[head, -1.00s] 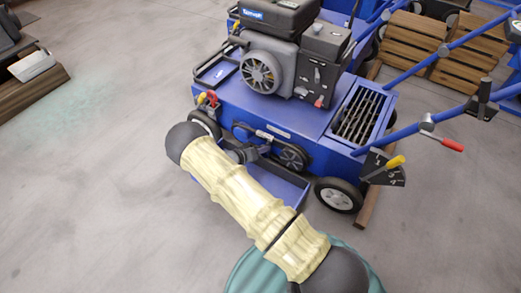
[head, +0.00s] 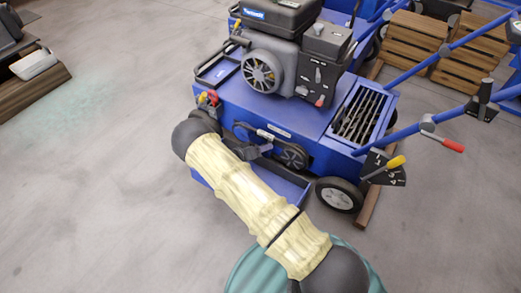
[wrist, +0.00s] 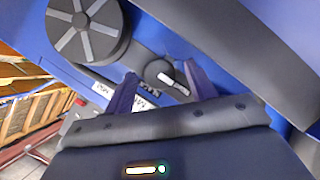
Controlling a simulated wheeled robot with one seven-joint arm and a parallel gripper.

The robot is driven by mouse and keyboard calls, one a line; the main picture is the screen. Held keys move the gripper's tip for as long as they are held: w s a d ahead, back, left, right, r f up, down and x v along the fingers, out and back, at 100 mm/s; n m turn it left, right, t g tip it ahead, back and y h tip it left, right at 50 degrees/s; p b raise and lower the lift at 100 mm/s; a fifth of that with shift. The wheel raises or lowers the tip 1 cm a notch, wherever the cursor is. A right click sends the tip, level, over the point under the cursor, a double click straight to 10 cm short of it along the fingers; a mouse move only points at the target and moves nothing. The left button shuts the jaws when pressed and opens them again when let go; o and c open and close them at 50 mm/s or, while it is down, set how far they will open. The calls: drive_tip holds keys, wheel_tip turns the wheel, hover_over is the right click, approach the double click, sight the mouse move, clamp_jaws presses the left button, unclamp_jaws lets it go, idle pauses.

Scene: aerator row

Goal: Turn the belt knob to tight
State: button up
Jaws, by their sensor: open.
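The belt knob (wrist: 162,73) is a small round black knob with a white pointer mark, on the blue side of the machine in the wrist view. My gripper (wrist: 162,88) is open, with one finger to the left of the knob and one close to its right. The knob lies just beyond and between the fingertips; I cannot tell if either finger touches it. In the head view my gripper (head: 264,147) is at the belt side of the blue aerator (head: 300,112), and I cannot make out the knob there.
A black spoked pulley (wrist: 87,28) sits up and left of the knob. White labels (wrist: 146,103) lie near the left finger. In the head view, an open blue tray (head: 283,186) and a wheel (head: 339,195) are below and right of my gripper. Wooden crates (head: 415,38) stand behind.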

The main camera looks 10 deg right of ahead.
drive_tip(key=p+v, duration=0.7)
drive_tip(key=v, duration=1)
drive_tip(key=shift+a+p, duration=0.2)
drive_tip(key=shift+p, duration=0.15)
drive_tip(key=shift+r, duration=0.2)
